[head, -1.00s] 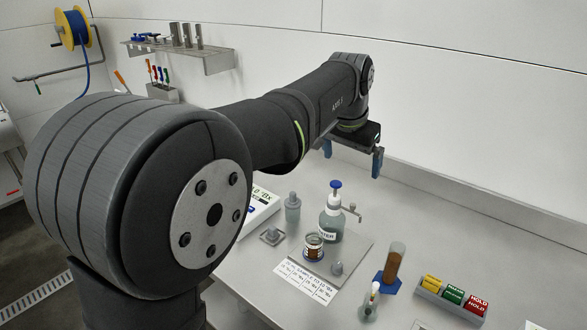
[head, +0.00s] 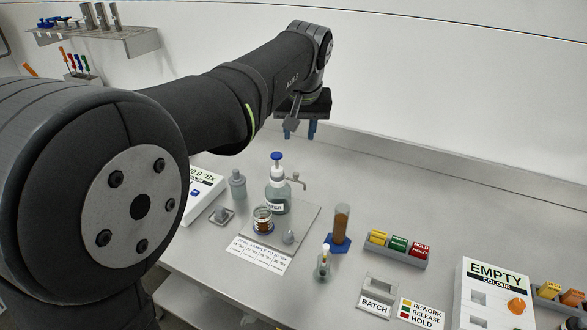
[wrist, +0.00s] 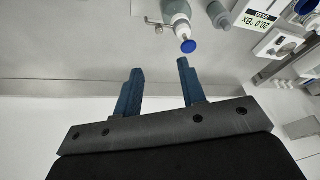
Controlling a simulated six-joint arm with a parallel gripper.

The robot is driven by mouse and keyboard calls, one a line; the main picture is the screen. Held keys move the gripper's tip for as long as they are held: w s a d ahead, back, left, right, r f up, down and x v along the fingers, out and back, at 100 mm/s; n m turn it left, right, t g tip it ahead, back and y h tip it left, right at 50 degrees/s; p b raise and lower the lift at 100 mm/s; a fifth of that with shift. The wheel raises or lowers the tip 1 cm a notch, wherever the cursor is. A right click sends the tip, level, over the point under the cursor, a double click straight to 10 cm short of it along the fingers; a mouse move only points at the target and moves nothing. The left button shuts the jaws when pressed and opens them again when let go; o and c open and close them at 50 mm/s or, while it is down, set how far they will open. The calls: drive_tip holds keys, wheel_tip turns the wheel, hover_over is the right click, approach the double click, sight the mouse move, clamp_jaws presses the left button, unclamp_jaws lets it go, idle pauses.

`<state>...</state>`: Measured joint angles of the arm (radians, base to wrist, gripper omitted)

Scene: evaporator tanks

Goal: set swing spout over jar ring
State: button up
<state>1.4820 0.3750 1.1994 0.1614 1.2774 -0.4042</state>
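The water bottle (head: 277,194) with a blue pump top stands on a grey plate on the bench. Its swing spout (head: 297,181) points to the right, away from the jar. The small jar (head: 263,218) with brown contents stands in front of the bottle, in a dark ring at its base. In the wrist view the bottle (wrist: 176,10), its blue top and the spout (wrist: 155,22) show at the upper edge. My gripper (head: 300,128) is high near the back wall, behind the bottle, its blue fingers apart and empty. The wrist view also shows the fingers (wrist: 157,78) open with nothing between them.
A brown-filled cylinder (head: 340,225) on a blue base and a small dropper bottle (head: 324,262) stand right of the plate. A grey bottle (head: 237,184) and a meter (head: 204,190) are left. Coloured blocks (head: 398,245) sit farther right. The back bench strip is clear.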

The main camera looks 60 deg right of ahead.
drive_tip(key=s+n, duration=0.2)
drive_tip(key=n, duration=0.1)
drive_tip(key=t, duration=0.1)
approach(296, 173)
drive_tip(key=shift+n, duration=0.3)
drive_tip(key=x, duration=0.8)
drive_tip(key=shift+a, duration=0.1)
drive_tip(key=shift+c, duration=0.3)
clamp_jaws()
